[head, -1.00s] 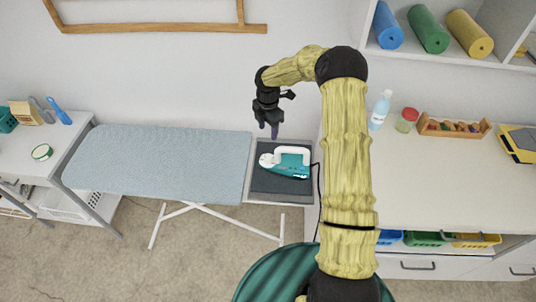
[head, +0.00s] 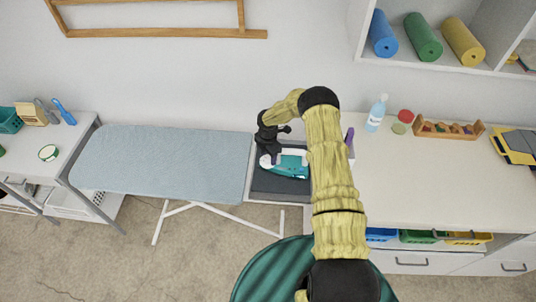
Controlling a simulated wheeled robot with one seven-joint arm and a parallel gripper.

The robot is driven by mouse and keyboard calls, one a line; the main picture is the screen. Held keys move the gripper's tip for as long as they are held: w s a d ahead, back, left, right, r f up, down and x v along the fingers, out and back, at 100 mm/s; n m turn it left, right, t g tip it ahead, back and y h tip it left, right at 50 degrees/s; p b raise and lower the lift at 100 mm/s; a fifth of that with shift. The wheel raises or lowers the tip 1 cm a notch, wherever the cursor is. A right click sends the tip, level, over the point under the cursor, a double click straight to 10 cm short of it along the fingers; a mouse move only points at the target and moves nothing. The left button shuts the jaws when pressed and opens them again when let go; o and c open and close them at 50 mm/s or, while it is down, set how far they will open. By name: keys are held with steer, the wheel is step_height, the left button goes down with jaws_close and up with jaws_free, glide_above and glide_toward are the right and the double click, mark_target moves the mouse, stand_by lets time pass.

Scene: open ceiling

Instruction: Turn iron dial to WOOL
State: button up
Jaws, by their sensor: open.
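The teal and white iron (head: 291,166) lies on the dark rest (head: 272,186) at the right end of the ironing board (head: 160,165). My gripper (head: 270,158) is open and low over the left end of the iron, at its back edge. I cannot tell whether the fingers touch it. The dial and its marks are too small to make out, and my arm hides part of the iron's right side.
A white counter (head: 440,190) is on the right, with a bottle (head: 376,112), a jar (head: 402,122) and a wooden rack (head: 447,130). A purple object (head: 349,137) stands just right of my arm. A side table (head: 28,155) is at the left.

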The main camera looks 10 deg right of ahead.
steer(key=shift+f, duration=0.35)
steer(key=c, duration=1)
